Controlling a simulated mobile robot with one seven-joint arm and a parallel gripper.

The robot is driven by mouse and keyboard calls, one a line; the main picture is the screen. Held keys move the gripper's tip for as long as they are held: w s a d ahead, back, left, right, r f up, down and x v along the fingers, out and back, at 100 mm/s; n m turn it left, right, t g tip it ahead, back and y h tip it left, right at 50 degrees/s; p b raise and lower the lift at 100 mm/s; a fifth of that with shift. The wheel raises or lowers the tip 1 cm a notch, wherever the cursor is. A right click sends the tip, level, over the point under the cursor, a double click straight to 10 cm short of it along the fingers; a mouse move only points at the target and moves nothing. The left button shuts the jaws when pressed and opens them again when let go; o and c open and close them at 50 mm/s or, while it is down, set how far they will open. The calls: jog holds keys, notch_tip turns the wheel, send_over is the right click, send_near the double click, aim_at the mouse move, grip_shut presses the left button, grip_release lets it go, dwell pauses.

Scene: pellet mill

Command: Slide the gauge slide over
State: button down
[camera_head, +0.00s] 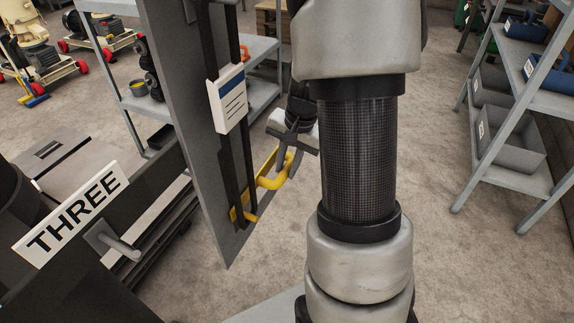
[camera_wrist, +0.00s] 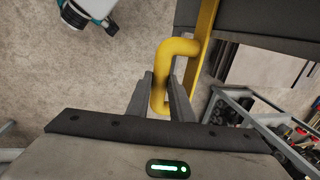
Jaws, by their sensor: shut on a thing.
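The gauge slide (camera_head: 236,213) is a yellow piece at the lower end of the dark vertical rails on a grey upright panel (camera_head: 178,85). Its curved yellow handle (camera_head: 270,182) sticks out to the right. My gripper (camera_head: 293,152) is at this handle, partly hidden by my arm. In the wrist view the handle (camera_wrist: 160,85) stands between my two fingers (camera_wrist: 162,98), which are shut on it. The yellow bar of the slide (camera_wrist: 205,30) runs beside the handle, against the dark panel.
A white label with a blue band (camera_head: 229,98) sits higher on the rails. A "THREE" sign (camera_head: 70,215) is on dark machinery at left. Grey shelves stand behind the panel (camera_head: 262,90) and at right (camera_head: 515,150). Open floor (camera_head: 465,260) lies right of my arm.

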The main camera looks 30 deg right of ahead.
notch_tip(320, 180, up, 16)
jog(key=p, duration=1.1)
jog(key=shift+r+p, duration=0.25)
jog(key=shift+p, duration=0.15)
jog(key=shift+w+r, duration=0.1)
jog(key=shift+w, duration=0.05)
jog(key=c, duration=1.6)
grip_release()
jog(key=s+r, duration=0.1)
jog(key=r, duration=0.4)
jog(key=s+d+r+p, duration=0.1)
jog(key=r, duration=0.5)
jog(key=s+d+r, duration=0.1)
jog(key=r, duration=0.5)
jog(key=shift+p, duration=0.3)
